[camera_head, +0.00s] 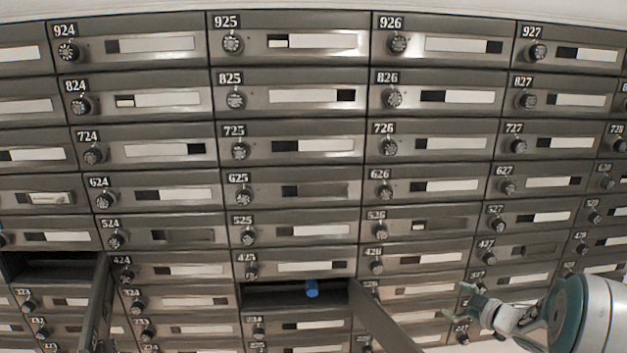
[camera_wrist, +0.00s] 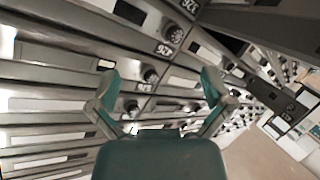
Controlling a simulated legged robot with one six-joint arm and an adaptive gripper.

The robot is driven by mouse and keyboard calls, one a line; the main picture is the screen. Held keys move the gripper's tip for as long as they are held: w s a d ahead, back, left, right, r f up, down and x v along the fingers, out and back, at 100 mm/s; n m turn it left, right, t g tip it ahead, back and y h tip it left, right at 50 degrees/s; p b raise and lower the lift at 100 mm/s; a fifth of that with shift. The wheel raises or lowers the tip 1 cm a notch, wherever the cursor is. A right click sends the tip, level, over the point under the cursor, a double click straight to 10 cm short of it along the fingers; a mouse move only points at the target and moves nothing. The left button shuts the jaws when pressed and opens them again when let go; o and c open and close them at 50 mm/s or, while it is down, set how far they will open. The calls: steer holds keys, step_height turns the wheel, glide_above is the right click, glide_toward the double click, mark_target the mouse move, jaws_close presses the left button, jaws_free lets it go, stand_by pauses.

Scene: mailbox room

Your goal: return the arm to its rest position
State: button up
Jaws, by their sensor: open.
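My gripper (camera_head: 477,307) is at the lower right in the head view, in front of the lower rows of mailboxes. Its two green fingers are spread apart and empty, as the wrist view also shows (camera_wrist: 160,90). My arm comes in from the right edge of the head view. In the wrist view, mailbox fronts with dials and number plates lie beyond the fingers, tilted in the picture.
An open mailbox (camera_head: 262,297) holds a blue object (camera_head: 312,289); its door (camera_head: 385,322) swings out between it and my gripper. Another open mailbox (camera_head: 45,268) at the left has its door (camera_head: 97,310) outward. Floor (camera_wrist: 255,160) shows at the wrist view's lower right.

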steer(key=s+a+r+m+h, duration=0.3)
steer(key=s+r+m+h, duration=0.15)
steer(key=r, duration=0.35)
steer(key=s+a+r+m+h, duration=0.25)
steer(key=r+h, duration=0.25)
steer(key=r, duration=0.3)
steer(key=s+a+f+m+g+y, duration=0.1)
steer(key=s+a, duration=0.3)
steer(key=s, duration=0.5)
steer(key=s+a+f+m+g, duration=0.1)
steer(key=s+a+m+g, duration=0.1)
steer(key=s+a, duration=0.3)
steer(key=s+a+f+m+g+y, duration=0.1)
steer(key=s+a+g, duration=0.3)
steer(key=s, duration=0.9)
steer(key=shift+s+a+f+m+y, duration=0.15)
steer(key=shift+a+m+y, duration=0.2)
steer(key=shift+a+m, duration=0.2)
